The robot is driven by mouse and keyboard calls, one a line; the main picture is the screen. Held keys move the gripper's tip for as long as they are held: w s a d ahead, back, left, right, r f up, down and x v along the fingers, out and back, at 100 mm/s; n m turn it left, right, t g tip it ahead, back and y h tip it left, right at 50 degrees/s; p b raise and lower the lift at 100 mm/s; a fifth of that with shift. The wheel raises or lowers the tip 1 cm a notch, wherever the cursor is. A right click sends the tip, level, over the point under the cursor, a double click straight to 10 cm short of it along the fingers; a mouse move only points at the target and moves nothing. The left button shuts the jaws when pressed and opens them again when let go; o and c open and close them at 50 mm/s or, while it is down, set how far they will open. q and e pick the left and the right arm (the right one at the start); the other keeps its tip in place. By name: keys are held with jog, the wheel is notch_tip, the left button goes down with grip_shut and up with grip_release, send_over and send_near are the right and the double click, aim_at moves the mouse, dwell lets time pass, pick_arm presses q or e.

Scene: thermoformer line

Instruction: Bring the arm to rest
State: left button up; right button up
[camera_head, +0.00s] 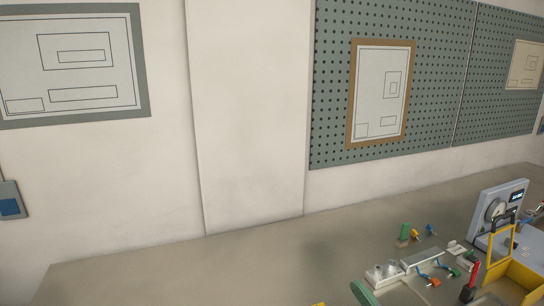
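Neither of my arms and neither of my grippers shows in the head view. The view takes in a pale wall and the far part of a grey-brown bench top (180,272). Whether either gripper is open or shut is hidden from this view.
At the lower right of the bench are a grey device with a dial (497,211), a yellow tray (508,284), a red-handled tool (470,283) and several small coloured parts. The bench's left part is clear. A green pegboard (335,90) hangs on the wall behind.

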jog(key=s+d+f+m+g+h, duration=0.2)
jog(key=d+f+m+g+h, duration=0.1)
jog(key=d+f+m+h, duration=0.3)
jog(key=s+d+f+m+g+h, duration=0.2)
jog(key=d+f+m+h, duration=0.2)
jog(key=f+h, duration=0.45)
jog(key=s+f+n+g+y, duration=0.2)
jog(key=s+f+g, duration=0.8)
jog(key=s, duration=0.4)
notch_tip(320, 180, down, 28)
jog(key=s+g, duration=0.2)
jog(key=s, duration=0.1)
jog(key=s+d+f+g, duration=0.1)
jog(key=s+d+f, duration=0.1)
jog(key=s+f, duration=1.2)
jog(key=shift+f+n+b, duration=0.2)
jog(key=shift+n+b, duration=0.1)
jog(key=shift+b, duration=0.05)
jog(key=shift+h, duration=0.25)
